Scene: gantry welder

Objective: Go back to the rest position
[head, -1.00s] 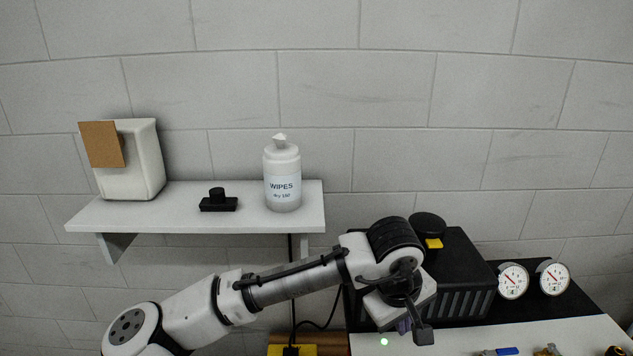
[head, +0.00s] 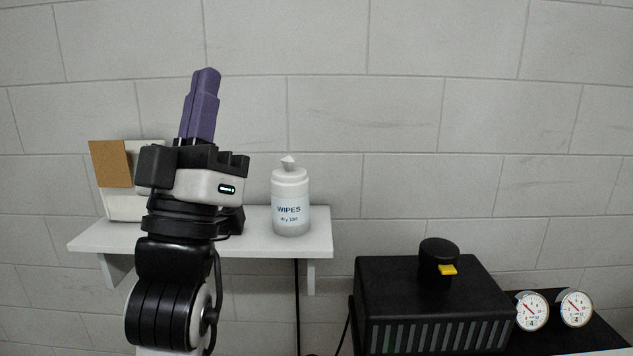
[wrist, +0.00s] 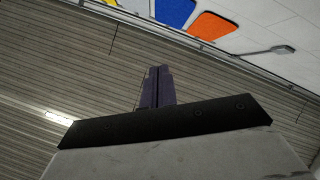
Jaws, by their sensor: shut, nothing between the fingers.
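My gripper (head: 207,72) is raised on the left of the head view, fingers pointing up in front of the wall and the shelf. Its purple fingers are together with nothing between them. In the wrist view the closed fingers (wrist: 158,70) point toward a slatted ceiling-like surface, with no object near them.
Behind my arm, the wall shelf (head: 255,243) holds a wipes bottle (head: 291,210) and a white box with a brown panel (head: 110,164), partly hidden. At lower right are a black machine (head: 430,300) with a yellow-tabbed knob (head: 438,258), and two gauges (head: 532,311) (head: 576,309).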

